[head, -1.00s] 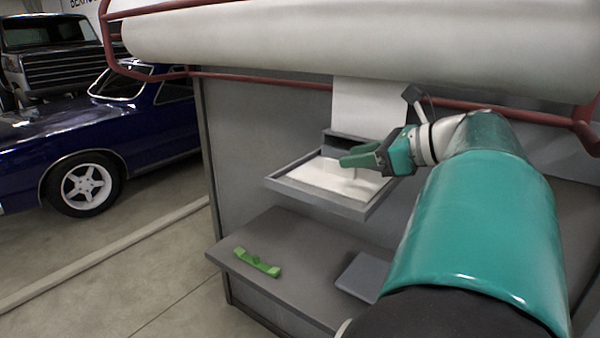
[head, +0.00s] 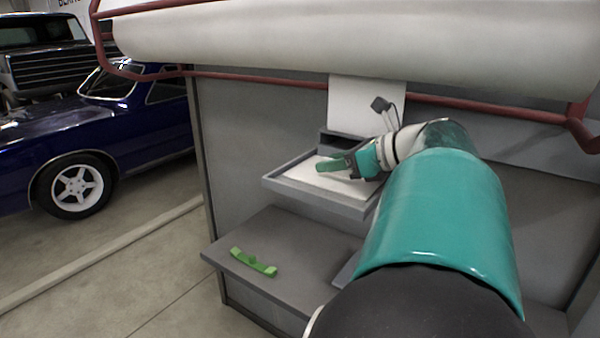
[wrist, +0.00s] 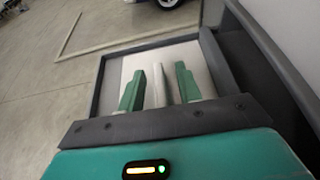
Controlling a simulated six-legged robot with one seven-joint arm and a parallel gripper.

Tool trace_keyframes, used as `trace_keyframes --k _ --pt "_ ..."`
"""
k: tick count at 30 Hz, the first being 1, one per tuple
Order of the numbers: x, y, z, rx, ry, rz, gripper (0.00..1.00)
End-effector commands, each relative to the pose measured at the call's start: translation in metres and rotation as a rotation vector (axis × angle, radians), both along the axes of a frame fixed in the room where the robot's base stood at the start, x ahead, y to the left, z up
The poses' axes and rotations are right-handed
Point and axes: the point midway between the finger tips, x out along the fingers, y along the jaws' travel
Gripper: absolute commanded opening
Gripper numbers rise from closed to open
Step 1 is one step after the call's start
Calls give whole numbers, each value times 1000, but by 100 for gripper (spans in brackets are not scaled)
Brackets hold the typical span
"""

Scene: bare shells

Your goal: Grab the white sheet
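The white sheet (head: 318,180) lies flat in a shallow grey tray (head: 315,197) fixed to a grey cabinet. It also shows in the wrist view (wrist: 203,61), where a pale upright strip (wrist: 157,84) stands out from it. My gripper (head: 333,164) is low over the tray, coming in from the right. In the wrist view my gripper (wrist: 160,78) has its two green fingers apart, one on each side of the strip. I see gaps beside the strip, so the fingers do not look closed on it. My fingers hide part of the sheet.
A white panel (head: 350,105) stands behind the tray, beneath a big white roll (head: 300,35) with a red rail (head: 250,80). A lower grey shelf (head: 290,240) holds a green handle-shaped piece (head: 253,262).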

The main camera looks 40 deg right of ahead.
Motion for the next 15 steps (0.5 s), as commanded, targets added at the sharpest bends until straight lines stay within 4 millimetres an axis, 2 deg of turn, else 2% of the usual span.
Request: trace_keyframes --k 4,9,15 --pt "0 0 0 1 0 -1 35" --pt "0 0 0 0 0 -1 1" --pt "0 0 0 0 0 -1 0"
